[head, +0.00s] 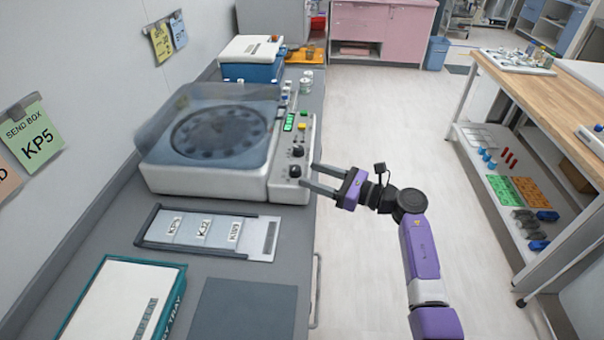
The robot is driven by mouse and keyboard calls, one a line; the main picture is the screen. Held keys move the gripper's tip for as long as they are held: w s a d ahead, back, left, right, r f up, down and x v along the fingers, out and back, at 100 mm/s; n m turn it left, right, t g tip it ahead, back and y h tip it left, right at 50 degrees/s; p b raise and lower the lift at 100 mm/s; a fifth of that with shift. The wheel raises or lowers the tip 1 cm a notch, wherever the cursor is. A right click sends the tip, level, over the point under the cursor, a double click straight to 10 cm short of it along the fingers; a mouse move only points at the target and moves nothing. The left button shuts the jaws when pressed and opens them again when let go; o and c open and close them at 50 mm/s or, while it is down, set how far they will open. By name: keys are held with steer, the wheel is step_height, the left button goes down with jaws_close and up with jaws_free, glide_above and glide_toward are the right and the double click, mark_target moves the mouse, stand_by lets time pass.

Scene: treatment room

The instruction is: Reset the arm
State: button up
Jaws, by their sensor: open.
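My gripper (318,180) is open, its two grey fingers pointing left. It is at the front right corner of the centrifuge-like machine (165,178), and its fingertips overlap the machine's control panel in the head view. I cannot tell whether they touch it. Nothing shows between the fingers. My purple arm reaches up from the lower right, over the floor beside the counter. The machine has a tinted lid over a dark round rotor, with knobs and a green display on its right side.
A label holder (262,254) with cards KP3, KJ2 and KP9 lies on the grey counter (308,222). A white-topped teal box (110,305) and a dark mat (244,310) are nearer. A blue-and-white box (250,70) stands behind. A wooden table (535,90) stands right; the floor between is clear.

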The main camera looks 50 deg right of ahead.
steer(key=shift+v, duration=1)
